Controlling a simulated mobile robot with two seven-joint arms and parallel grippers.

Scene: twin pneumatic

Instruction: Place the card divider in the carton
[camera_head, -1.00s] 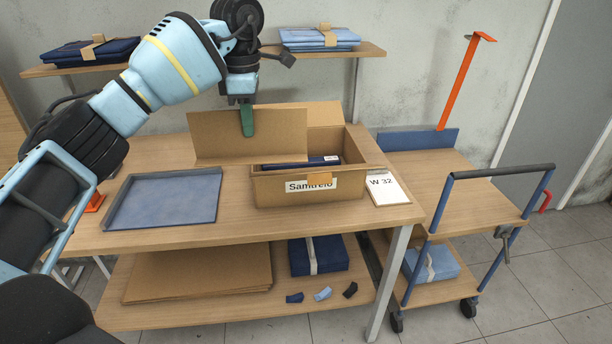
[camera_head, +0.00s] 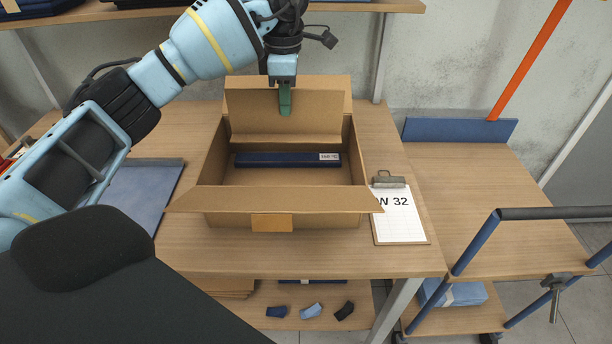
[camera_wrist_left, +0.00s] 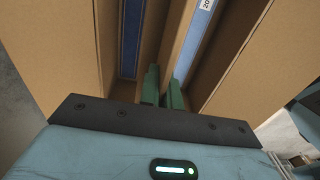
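The card divider (camera_head: 251,108) is a flat brown cardboard sheet, upright, over the rear part of the carton (camera_head: 335,204). My left gripper (camera_head: 285,104) holds it at its top edge between green fingers. In the left wrist view the fingers (camera_wrist_left: 163,88) close on the divider (camera_wrist_left: 180,43), seen nearly edge-on, with blue showing on either side of it. The carton is open, its front flap folded outward, and a dark blue labelled packet (camera_head: 275,160) lies inside. I cannot tell whether the divider's lower edge is inside the carton. My right gripper is out of view.
A blue tray (camera_head: 150,190) lies to the left, partly behind my arm. A trolley (camera_head: 470,185) stands to the right. Shelves hold folded goods above and small coloured pieces (camera_head: 311,311) below.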

